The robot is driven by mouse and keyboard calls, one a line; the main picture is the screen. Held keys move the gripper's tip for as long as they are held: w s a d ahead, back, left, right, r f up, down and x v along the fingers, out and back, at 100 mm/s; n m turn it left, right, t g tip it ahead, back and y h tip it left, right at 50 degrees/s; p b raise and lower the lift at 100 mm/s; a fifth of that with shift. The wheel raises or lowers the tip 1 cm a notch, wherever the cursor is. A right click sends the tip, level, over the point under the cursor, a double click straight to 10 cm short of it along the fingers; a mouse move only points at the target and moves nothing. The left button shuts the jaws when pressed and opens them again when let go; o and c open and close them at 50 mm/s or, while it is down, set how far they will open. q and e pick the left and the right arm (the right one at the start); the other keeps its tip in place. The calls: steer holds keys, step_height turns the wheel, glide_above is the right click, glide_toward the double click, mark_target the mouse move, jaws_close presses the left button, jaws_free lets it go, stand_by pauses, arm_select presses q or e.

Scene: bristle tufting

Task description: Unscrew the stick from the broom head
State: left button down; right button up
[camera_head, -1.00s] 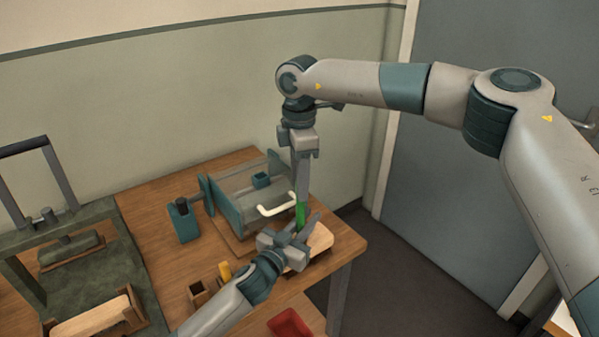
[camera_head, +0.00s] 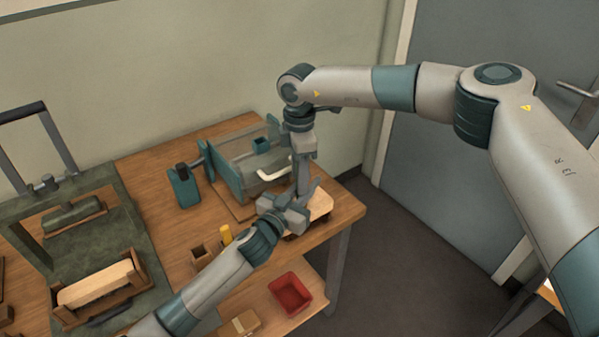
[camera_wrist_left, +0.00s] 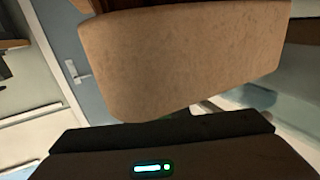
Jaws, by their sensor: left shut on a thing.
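The broom head (camera_head: 321,206) is a pale wooden block at the right end of the bench. It also fills the upper part of the left wrist view (camera_wrist_left: 185,60), with rounded lower corners. My left gripper (camera_head: 290,212) is shut on it from the left. My right gripper (camera_head: 304,188) points straight down just above the left gripper, its fingers reaching to the broom head's left side. The green stick is not visible now; the right fingers and left gripper cover the place where it stood. Whether the right fingers close on it cannot be seen.
A teal machine with a clear cover and white handle (camera_head: 274,172) stands right behind the grippers. A teal bottle-like thing (camera_head: 184,186), a small wooden box (camera_head: 202,256) and a yellow piece (camera_head: 226,235) are left. A red bin (camera_head: 291,293) sits on the lower shelf.

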jaws_close()
steer(key=n, duration=0.4)
stand_by(1.1)
steer(key=shift+c, duration=0.3)
jaws_free()
steer(key=shift+r, duration=0.15)
step_height(320, 180, up, 4)
steer(key=shift+r, duration=0.15)
steer(key=shift+o, duration=0.3)
